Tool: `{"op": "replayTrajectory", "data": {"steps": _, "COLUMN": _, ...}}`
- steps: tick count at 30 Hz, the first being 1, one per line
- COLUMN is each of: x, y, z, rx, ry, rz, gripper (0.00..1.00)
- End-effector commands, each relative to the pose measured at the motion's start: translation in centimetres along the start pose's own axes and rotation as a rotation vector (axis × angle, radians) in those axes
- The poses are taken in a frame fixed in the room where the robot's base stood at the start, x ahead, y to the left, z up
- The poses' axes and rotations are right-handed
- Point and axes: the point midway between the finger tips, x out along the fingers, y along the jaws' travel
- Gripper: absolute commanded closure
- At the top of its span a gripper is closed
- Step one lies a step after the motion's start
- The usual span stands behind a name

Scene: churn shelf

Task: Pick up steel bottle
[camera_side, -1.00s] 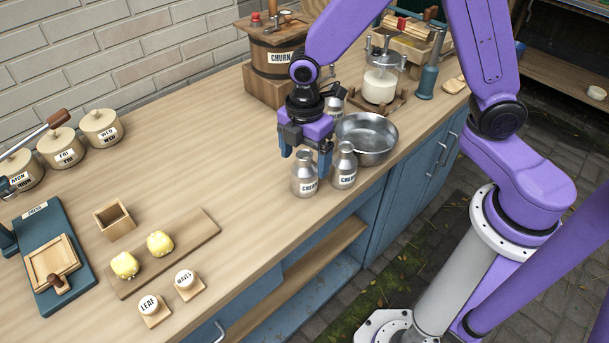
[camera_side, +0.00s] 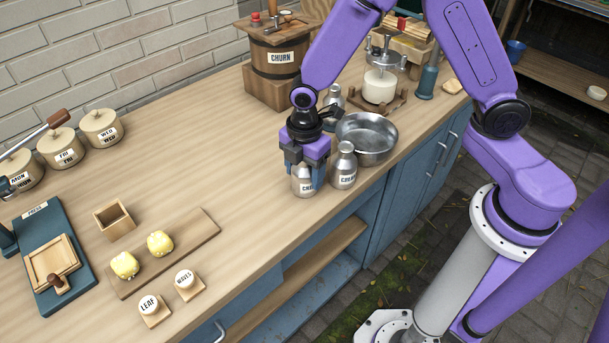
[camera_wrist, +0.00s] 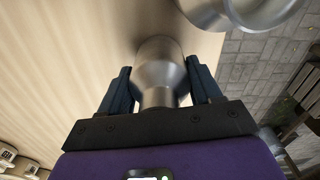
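A steel bottle (camera_side: 304,188) with a cream label stands upright near the counter's front edge, its top hidden by my gripper. My gripper (camera_side: 306,172) points down over it, with the fingers on either side. In the wrist view the bottle (camera_wrist: 160,75) lies between the two fingers, and my gripper (camera_wrist: 161,82) shows gaps beside the bottle's neck, so it looks open. A second steel bottle (camera_side: 344,168) stands upright close to the right. A third bottle (camera_side: 334,98) is partly hidden behind my wrist.
A steel bowl (camera_side: 367,138) sits behind and to the right of the second bottle. A churn (camera_side: 275,75) and a glass jar (camera_side: 380,86) stand farther back. The counter (camera_side: 220,150) left of my gripper is clear. A board (camera_side: 190,235) with butter pieces lies at lower left.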

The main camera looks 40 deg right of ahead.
Motion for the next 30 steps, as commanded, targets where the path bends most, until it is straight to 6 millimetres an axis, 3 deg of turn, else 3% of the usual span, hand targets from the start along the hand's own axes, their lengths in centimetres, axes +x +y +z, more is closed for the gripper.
{"op": "replayTrajectory", "data": {"steps": 14, "x": -0.7, "y": 0.1, "z": 0.0, "rx": 0.000, "ry": 0.001, "rz": 0.002, "gripper": 0.77}}
{"op": "replayTrajectory", "data": {"steps": 21, "x": -3.5, "y": -0.1, "z": 0.0, "rx": 0.000, "ry": 0.002, "rz": 0.005, "gripper": 0.77}}
{"op": "replayTrajectory", "data": {"steps": 30, "x": -7.6, "y": -3.5, "z": 0.8, "rx": -0.002, "ry": 0.002, "rz": 0.004, "gripper": 0.77}}
